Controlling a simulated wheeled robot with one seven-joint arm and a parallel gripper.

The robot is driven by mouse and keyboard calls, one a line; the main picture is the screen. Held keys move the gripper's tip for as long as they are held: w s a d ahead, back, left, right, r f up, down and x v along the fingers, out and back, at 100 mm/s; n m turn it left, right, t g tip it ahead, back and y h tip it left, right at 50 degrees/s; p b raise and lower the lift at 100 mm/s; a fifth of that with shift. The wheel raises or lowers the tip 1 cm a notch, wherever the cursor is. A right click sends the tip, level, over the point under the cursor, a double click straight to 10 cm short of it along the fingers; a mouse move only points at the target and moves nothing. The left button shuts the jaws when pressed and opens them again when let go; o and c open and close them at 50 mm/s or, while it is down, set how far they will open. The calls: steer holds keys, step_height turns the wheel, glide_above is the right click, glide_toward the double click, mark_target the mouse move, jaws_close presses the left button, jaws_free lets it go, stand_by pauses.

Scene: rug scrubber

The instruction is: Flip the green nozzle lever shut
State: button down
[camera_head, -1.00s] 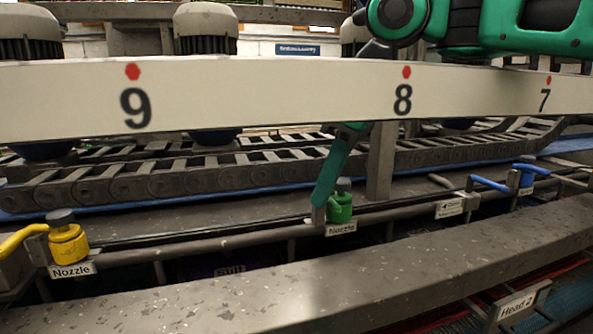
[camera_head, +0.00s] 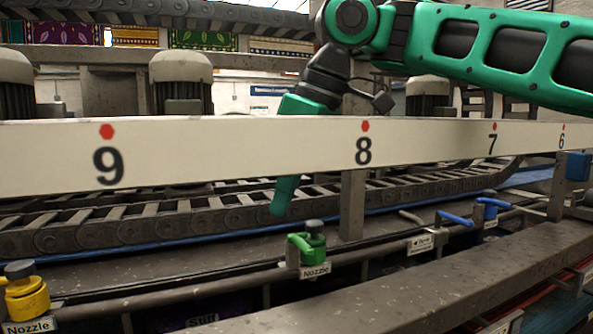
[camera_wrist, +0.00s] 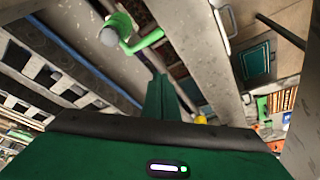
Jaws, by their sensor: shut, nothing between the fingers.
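The green nozzle (camera_head: 314,240) stands upright on the pipe below the number 8 panel, with a grey cap on top. Its green lever (camera_head: 299,242) sticks out on the left and looks short from here, partly turned toward the camera. My gripper (camera_head: 279,210) is shut and empty, pointing down, above and left of the nozzle and apart from it. In the wrist view, the closed fingers (camera_wrist: 160,82) lie below the green nozzle (camera_wrist: 118,27), and the lever (camera_wrist: 146,42) extends from its body toward the right, clear of the fingers.
The white numbered beam (camera_head: 230,152) crosses in front of my arm. A grey post (camera_head: 352,205) stands right of the green nozzle. A yellow nozzle (camera_head: 27,297) is at left and a blue nozzle (camera_head: 487,208) at right. A chain track (camera_head: 150,225) runs behind.

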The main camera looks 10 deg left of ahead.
steer(key=shift+w+d+r, duration=0.15)
steer(key=shift+d+r, duration=0.1)
steer(key=shift+r, duration=0.4)
steer(key=shift+w+d+r, duration=0.2)
steer(key=shift+r, duration=0.45)
steer(key=shift+w+d+r, duration=0.15)
steer(key=shift+d+r, duration=0.1)
steer(key=shift+r, duration=0.4)
